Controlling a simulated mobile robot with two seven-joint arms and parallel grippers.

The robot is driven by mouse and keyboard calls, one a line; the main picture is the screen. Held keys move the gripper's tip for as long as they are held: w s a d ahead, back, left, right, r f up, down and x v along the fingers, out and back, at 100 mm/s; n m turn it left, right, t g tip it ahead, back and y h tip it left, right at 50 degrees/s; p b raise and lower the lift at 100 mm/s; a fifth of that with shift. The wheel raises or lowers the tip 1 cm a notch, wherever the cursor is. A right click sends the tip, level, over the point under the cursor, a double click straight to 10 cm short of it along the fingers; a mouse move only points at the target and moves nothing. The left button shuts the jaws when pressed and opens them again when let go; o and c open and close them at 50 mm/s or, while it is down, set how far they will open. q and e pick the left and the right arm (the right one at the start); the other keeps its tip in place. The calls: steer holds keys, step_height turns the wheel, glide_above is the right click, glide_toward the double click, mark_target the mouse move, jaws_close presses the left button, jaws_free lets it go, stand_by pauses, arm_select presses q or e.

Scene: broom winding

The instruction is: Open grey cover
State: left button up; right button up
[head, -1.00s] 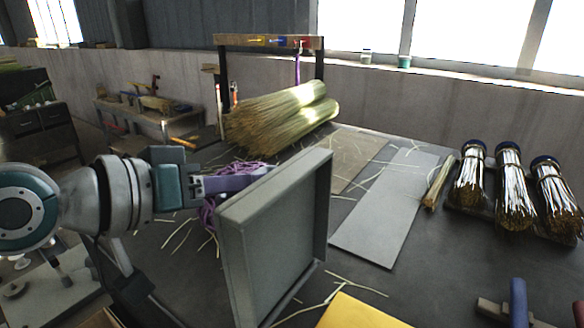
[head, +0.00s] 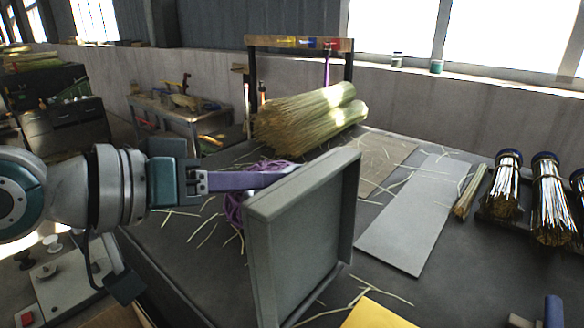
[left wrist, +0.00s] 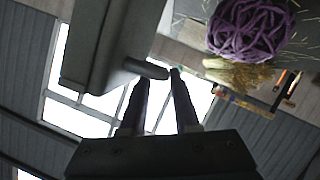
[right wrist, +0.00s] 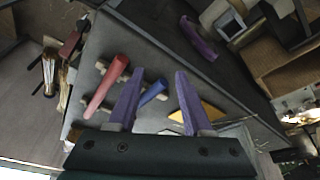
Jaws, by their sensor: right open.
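The grey cover (head: 297,240) is a shallow rectangular panel with a raised rim, standing steeply tilted at the table's near side in the head view. My left gripper (head: 285,172) reaches its top edge from the left; the fingertips are partly hidden there. In the left wrist view, the cover (left wrist: 110,40) fills the upper left. A short dark rod (left wrist: 148,69) projects from it to between the tips of my left gripper (left wrist: 160,76); whether they grip it is unclear. My right gripper (right wrist: 156,82) is open and empty above the table in the right wrist view.
Purple cord (head: 240,205) lies behind the cover. Straw bundles (head: 310,115) rest at the back. A grey plate (head: 415,215), tied brushes (head: 550,205) and a yellow item (head: 375,316) lie to the right. Red (right wrist: 105,85) and blue (right wrist: 153,92) handles lie below my right gripper.

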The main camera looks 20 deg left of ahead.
arm_select(q)
steer(key=b+v, duration=0.1)
steer(key=v, duration=0.5)
steer(key=shift+s+a, duration=0.2)
steer(key=shift+s, duration=0.05)
steer(key=shift+s+r, duration=0.1)
steer(key=a+p+v, duration=0.1)
steer(key=p+v, duration=0.8)
steer(key=v, duration=0.2)
steer(key=shift+f, duration=0.25)
stand_by(0.4)
